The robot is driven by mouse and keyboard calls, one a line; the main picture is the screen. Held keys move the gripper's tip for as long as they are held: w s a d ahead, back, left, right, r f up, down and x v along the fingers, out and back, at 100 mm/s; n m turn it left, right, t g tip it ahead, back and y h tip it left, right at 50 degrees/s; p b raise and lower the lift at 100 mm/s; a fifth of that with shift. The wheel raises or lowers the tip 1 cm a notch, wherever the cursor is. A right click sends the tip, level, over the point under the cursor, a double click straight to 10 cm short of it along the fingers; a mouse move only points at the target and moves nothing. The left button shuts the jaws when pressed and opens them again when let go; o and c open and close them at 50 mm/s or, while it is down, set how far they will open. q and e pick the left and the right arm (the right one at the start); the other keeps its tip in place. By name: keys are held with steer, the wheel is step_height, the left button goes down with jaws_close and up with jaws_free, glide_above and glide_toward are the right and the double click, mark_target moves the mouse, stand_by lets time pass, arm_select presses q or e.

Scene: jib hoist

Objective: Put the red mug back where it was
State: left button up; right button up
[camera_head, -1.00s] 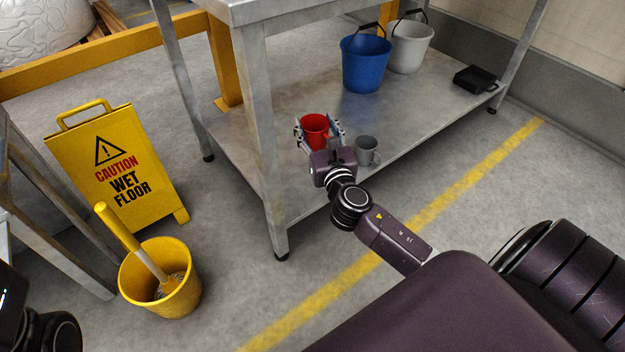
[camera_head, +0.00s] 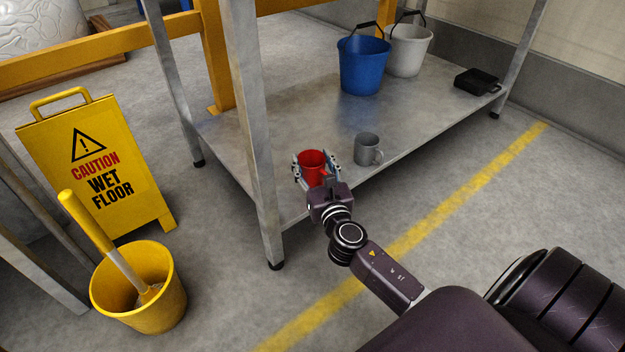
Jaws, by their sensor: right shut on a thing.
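The red mug (camera_head: 312,167) is at the front left part of the metal table's lower shelf (camera_head: 290,95). My right gripper (camera_head: 316,168) is shut on the red mug, with one finger on each side of it. The mug looks upright; its base is hidden by the gripper, so I cannot tell whether it touches the shelf. A grey mug (camera_head: 366,149) stands on the shelf to the right of the red mug, apart from it. My left gripper is not in view.
A blue bucket (camera_head: 362,66), a white bucket (camera_head: 407,52) and a black box-like thing (camera_head: 476,81) sit farther back on the shelf. A table leg (camera_head: 252,135) stands left of the gripper. A wet floor sign (camera_head: 96,170) and a yellow bucket (camera_head: 140,290) with a brush are at left.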

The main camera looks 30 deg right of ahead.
mark_target(315, 180)
steer(key=shift+f+b, duration=0.45)
steer(key=shift+f, duration=0.15)
step_height(315, 180, down, 2)
steer(key=shift+f+b, duration=0.2)
steer(key=shift+b, duration=0.85)
steer(key=shift+f, duration=0.35)
steer(key=shift+b, duration=0.3)
steer(key=shift+f, duration=0.15)
steer(key=o, duration=1.2)
